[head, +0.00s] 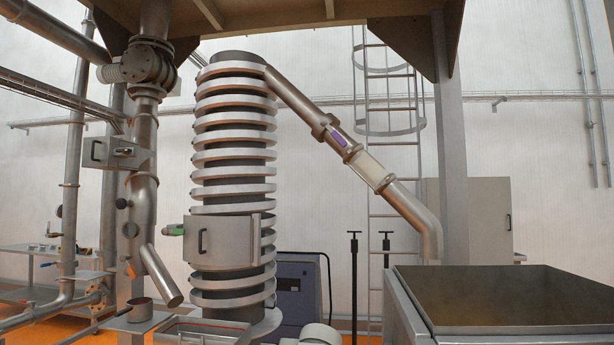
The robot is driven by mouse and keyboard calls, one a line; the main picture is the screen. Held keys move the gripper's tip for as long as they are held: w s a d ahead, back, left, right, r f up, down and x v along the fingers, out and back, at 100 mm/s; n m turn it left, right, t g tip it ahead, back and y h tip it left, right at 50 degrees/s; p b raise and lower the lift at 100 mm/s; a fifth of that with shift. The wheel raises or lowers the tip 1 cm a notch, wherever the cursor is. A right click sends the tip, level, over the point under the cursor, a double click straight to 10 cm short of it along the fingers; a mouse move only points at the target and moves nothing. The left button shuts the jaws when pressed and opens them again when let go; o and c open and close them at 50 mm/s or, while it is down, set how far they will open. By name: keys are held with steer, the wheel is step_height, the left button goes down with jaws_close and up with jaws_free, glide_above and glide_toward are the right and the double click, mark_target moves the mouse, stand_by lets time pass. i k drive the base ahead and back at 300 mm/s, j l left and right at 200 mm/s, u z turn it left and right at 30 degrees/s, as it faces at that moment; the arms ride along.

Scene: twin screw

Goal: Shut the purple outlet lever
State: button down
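A small purple piece (338,140), which looks like the outlet lever, sits on the slanting outlet pipe (292,97). It lies roughly along the pipe, between the flange above it and a pale pipe section (369,169) below it. It is too small to tell whether it stands open or shut. The pipe runs from the top of the ringed column (234,140) down to the right and ends in a bent spout (428,238). My gripper is not in view.
A large open metal bin (400,310) stands at the lower right, below the spout. A caged ladder (378,210) and a grey post (452,150) stand behind the pipe. Pipework and a downward chute (160,275) fill the left. A beamed platform hangs overhead.

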mark_target(324, 122)
steer(key=i+j, duration=0.15)
steer(key=i, duration=0.4)
steer(key=i+j+u, duration=0.15)
steer(key=i, duration=0.35)
steer(key=i+j, duration=0.15)
steer(key=i, duration=0.4)
steer(key=u, duration=0.05)
